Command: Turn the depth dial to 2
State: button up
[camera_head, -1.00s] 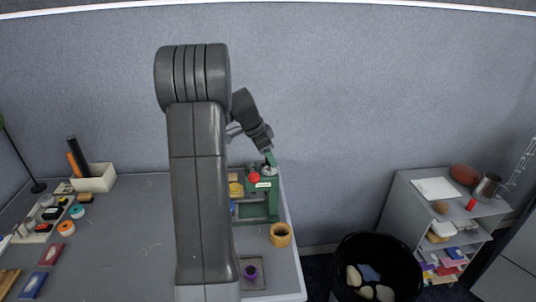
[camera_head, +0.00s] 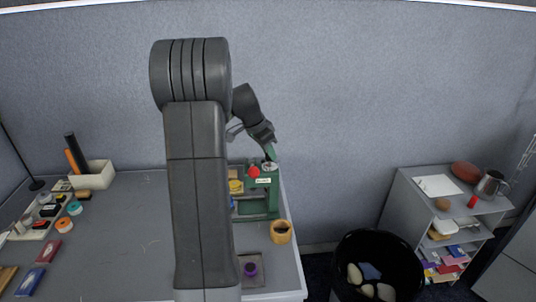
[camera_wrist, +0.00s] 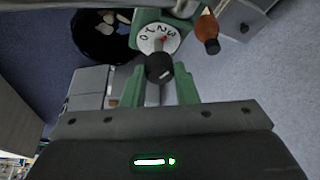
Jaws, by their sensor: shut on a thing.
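The depth dial (camera_wrist: 150,46) is a white disc with dark numerals on a green machine, which also shows in the head view (camera_head: 262,205). A small red mark lies on the disc near the 2 and 3; which numeral it points to is too small to tell. A black knob (camera_wrist: 158,68) stands in front of the disc. My gripper (camera_wrist: 160,74) has its green fingers on either side of this knob, shut on it. In the head view my gripper (camera_head: 269,155) is at the top of the machine, and the fingers hide part of the dial.
A red knob (camera_head: 253,171) sits beside the dial on the machine. A tan cup (camera_head: 281,232) stands near the table's right edge. A purple piece (camera_head: 250,269) sits on a tray in front. A black bin (camera_head: 377,262) and a grey shelf (camera_head: 408,202) stand off the table.

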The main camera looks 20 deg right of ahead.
jog(key=n+t+b, duration=0.1)
jog(key=n, duration=0.1)
jog(key=shift+s+n, duration=0.1)
jog(key=shift+n, duration=0.2)
jog(key=shift+n+t+y, duration=0.4)
jog(key=shift+n+t, duration=0.1)
jog(key=shift+n, duration=1)
jog(key=o, duration=1)
jog(key=shift+r, duration=0.1)
jog(key=b+v, duration=0.1)
jog(key=v, duration=1.2)
jog(key=shift+s+r+b, duration=0.2)
jog(key=shift+r+b, duration=0.1)
jog(key=shift+b, duration=0.1)
jog(key=shift+f, duration=0.1)
